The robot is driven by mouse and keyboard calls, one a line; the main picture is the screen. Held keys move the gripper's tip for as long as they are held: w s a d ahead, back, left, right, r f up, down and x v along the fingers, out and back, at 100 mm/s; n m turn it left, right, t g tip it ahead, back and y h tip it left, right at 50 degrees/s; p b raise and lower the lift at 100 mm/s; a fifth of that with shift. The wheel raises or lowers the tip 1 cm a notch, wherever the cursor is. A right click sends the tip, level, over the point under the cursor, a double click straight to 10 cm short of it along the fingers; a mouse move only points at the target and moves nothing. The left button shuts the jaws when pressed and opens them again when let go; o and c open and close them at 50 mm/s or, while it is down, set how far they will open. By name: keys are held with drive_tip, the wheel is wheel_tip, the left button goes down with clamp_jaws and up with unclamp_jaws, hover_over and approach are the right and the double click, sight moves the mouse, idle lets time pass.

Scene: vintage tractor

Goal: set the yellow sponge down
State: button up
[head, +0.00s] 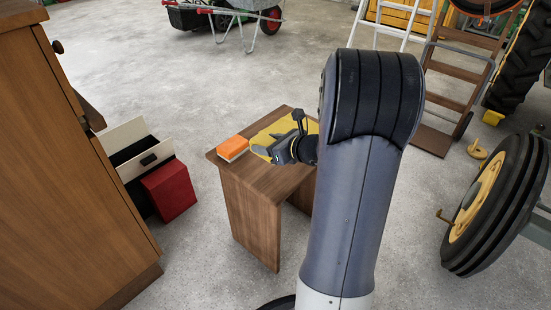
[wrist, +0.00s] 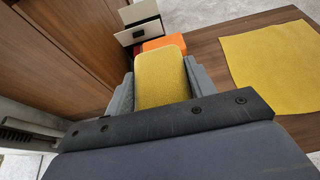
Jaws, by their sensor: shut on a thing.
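The yellow sponge (wrist: 160,76) is between the two grey fingers of my gripper (head: 270,151), which is shut on it. In the head view, a bit of yellow shows at the fingertips, close in colour to the yellow cloth behind. My gripper is over the small wooden table (head: 252,180). I cannot tell whether the sponge touches the tabletop, as its underside is hidden.
An orange block with a pale base (head: 232,148) sits on the table's left corner, just beyond the sponge. A flat yellow cloth (wrist: 275,72) lies to the right. A wooden cabinet (head: 60,170) and a red box (head: 170,190) stand left of the table.

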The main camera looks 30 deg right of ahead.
wheel_tip(320, 180, down, 8)
drive_tip(key=b, duration=0.3)
drive_tip(key=shift+f, duration=0.15)
drive_tip(key=shift+f, duration=0.1)
drive_tip(key=o, duration=1)
drive_tip(key=shift+c, duration=0.2)
drive_tip(key=shift+s+d+r, duration=0.15)
drive_tip(key=shift+s+r, duration=0.15)
drive_tip(key=shift+r, duration=0.05)
drive_tip(key=p+v, duration=0.4)
drive_tip(key=v, duration=0.7)
drive_tip(key=shift+s, duration=0.1)
